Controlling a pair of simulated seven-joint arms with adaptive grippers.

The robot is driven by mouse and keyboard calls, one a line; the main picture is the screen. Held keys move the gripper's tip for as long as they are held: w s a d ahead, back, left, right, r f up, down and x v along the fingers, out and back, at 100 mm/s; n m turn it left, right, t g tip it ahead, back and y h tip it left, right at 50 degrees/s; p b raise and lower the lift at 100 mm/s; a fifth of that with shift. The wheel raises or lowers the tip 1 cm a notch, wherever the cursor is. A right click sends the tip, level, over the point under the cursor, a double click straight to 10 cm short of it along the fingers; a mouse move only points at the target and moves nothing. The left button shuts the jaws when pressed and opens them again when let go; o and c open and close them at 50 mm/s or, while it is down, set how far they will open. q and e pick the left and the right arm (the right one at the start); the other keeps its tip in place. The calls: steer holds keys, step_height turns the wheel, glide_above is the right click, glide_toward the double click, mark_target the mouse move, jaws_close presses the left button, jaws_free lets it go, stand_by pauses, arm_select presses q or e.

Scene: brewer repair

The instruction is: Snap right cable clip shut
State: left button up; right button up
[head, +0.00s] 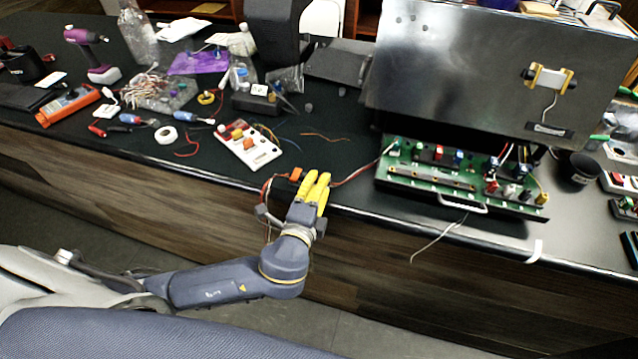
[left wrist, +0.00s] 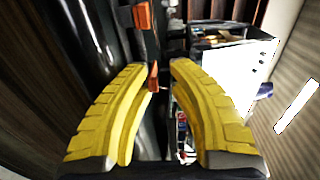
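An orange clip (head: 296,174) sits at the front edge of the black bench, beside the yellow fingertips of my left gripper (head: 315,180). In the left wrist view, an upright orange piece (left wrist: 153,76) shows in the gap between the fingertips of my left gripper (left wrist: 160,70). The fingers are apart, and I cannot tell whether either touches it. Another orange piece (left wrist: 143,15) shows farther up. I cannot tell which piece is the right clip or whether it is closed. A red cable (head: 352,174) runs from near the gripper toward the green circuit board (head: 400,183). My right gripper is out of view.
The opened brewer's metal panel (head: 455,75) stands behind the board. Tools and bottles crowd the bench's left part. A white hook-like piece (head: 535,252) hangs at the front edge on the right.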

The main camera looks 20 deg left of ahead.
arm_select(q)
steer(key=shift+d+f+g, duration=0.1)
steer(key=shift+f+g, duration=0.15)
steer(key=shift+g, duration=0.05)
steer(key=shift+w+r+g, duration=0.2)
steer(key=shift+r+g, duration=0.5)
steer(key=shift+g, duration=0.6)
